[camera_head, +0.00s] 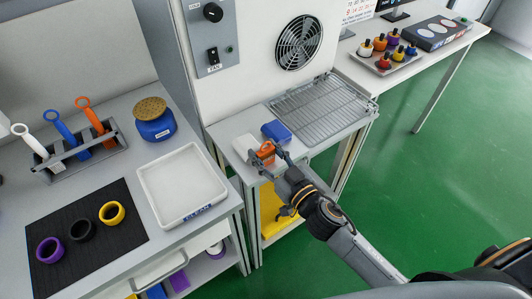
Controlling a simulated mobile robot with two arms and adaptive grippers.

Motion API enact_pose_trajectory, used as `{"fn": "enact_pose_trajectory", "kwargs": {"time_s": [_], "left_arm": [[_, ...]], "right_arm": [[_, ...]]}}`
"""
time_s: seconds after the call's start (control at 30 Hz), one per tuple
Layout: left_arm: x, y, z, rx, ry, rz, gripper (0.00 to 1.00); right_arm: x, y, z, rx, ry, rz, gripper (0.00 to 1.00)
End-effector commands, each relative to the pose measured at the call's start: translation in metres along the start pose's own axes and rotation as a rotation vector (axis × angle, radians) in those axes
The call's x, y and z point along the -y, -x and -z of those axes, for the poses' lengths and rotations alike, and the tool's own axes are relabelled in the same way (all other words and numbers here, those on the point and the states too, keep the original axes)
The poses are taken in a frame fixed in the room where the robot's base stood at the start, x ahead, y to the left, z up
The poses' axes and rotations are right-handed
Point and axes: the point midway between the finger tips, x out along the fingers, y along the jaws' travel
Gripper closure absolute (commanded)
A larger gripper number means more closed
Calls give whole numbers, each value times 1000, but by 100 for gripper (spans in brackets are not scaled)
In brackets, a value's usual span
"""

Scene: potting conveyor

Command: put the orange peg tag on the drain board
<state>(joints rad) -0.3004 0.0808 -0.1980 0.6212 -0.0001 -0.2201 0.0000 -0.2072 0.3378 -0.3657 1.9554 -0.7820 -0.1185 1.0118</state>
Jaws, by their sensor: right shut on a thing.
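The orange peg tag (267,149) is a small orange piece at the front of the middle bench, between the fingers of my right gripper (266,160). My right gripper is shut on it, and its fingers hide part of it. I cannot tell whether the tag touches the bench top. The drain board (338,118) appears to be the wire rack on the same bench, to the right of and behind the gripper. It looks empty. My left gripper is not in view.
A blue block (276,130) lies close behind the orange tag, and a white block (245,146) lies to its left. A white tray (152,203) sits on the left bench near a blue jar (155,129). A fan panel stands behind the bench.

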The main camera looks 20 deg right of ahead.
Motion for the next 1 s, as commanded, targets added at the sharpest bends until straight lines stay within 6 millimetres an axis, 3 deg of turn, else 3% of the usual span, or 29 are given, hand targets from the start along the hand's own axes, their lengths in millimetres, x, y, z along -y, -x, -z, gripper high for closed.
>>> {"fn": "enact_pose_trajectory", "kwargs": {"time_s": [0.3, 0.33, 0.43, 0.83, 1.0], "left_arm": [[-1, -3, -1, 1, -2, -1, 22], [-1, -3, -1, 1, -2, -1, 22], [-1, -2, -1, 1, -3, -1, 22], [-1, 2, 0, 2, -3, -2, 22], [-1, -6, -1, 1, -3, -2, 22]], "right_arm": [[0, 0, -3, -1, 0, 0, 81], [0, 0, -3, -1, 0, 0, 53], [0, 0, -2, -1, 1, 0, 32], [0, 0, 4, -1, 2, 0, 32], [0, 22, -2, 2, -1, 0, 32]]}}
